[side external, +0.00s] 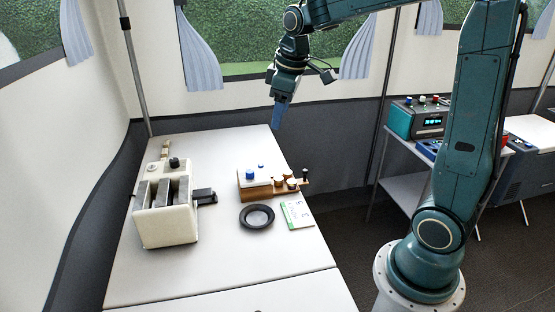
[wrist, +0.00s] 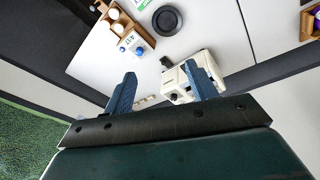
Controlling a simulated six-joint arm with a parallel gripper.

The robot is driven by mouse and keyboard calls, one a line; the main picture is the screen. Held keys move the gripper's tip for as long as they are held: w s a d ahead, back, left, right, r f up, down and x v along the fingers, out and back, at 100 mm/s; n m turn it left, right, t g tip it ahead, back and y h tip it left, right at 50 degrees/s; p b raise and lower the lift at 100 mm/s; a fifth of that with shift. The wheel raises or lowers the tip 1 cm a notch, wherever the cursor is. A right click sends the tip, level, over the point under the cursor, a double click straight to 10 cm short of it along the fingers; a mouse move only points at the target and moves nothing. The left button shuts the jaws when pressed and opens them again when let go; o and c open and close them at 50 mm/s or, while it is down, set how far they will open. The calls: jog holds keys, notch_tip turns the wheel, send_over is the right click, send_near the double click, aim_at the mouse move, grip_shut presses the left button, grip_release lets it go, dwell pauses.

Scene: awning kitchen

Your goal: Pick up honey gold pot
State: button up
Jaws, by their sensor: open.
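A wooden rack (side external: 262,194) on the white table holds small pots with brown-gold tops (side external: 279,181). In the wrist view the rack (wrist: 136,23) is at the top, with two pale, brownish pots (wrist: 115,20) in it. I cannot tell for sure which one is the honey gold pot. My gripper (side external: 277,124) hangs high above the table's far right edge, behind the rack and clear of it. In the wrist view my two blue fingers (wrist: 160,70) are spread wide apart with nothing held between them.
A white block with blue knobs (side external: 256,176) stands at the rack's left end. A dark round dish (side external: 257,217) and a green-white card (side external: 298,214) lie in front. A cream toaster-like appliance (side external: 166,218) stands at left. The table's front (side external: 240,275) is clear.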

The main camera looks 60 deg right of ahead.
jog(key=w+d+f+n+g, duration=0.2)
jog(key=w+d+f, duration=0.6)
jog(key=n, duration=0.2)
send_over(279, 178)
jog(key=shift+g+y, duration=0.4)
jog(key=shift+f, duration=10.5)
jog(key=shift+f, duration=2.6)
jog(key=c, duration=1.1)
